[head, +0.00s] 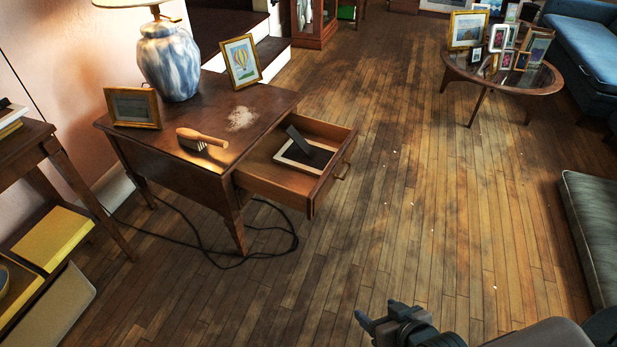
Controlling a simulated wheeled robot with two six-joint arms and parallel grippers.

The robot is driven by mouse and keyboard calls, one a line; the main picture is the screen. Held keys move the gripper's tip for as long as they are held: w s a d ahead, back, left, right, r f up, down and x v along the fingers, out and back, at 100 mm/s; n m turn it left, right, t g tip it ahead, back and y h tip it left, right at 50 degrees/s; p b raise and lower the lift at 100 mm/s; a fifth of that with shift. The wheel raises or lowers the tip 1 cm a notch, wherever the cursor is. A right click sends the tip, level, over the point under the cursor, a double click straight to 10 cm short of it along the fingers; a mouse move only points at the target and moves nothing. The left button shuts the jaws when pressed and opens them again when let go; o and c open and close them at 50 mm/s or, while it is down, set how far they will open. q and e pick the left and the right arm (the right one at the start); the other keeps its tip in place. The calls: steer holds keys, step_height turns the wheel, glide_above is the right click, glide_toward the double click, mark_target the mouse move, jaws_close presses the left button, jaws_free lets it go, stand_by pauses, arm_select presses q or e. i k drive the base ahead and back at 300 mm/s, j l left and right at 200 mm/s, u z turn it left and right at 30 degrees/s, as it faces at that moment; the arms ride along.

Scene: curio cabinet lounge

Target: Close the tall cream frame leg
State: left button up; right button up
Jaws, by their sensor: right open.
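A cream-edged frame (303,158) lies in the open drawer of the side table, its dark back facing up. Its dark leg (299,139) stands out from the back at an angle, swung open. My right gripper (376,313) shows at the bottom edge, open and empty, above the floor and well apart from the drawer and the frame. My left gripper is not in view.
The drawer (277,187) juts out from the side table (266,102). On the table are a brush (201,139), a blue-white lamp (168,62), two gold frames (241,62) and a pale dusty patch. A cable (262,254) lies below.

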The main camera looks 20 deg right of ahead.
mark_target(291, 131)
steer(key=i+z, duration=0.35)
steer(key=i+j+z, duration=0.1)
steer(key=i+z, duration=0.25)
steer(key=i+j+z, duration=0.2)
steer(key=i+z, duration=0.15)
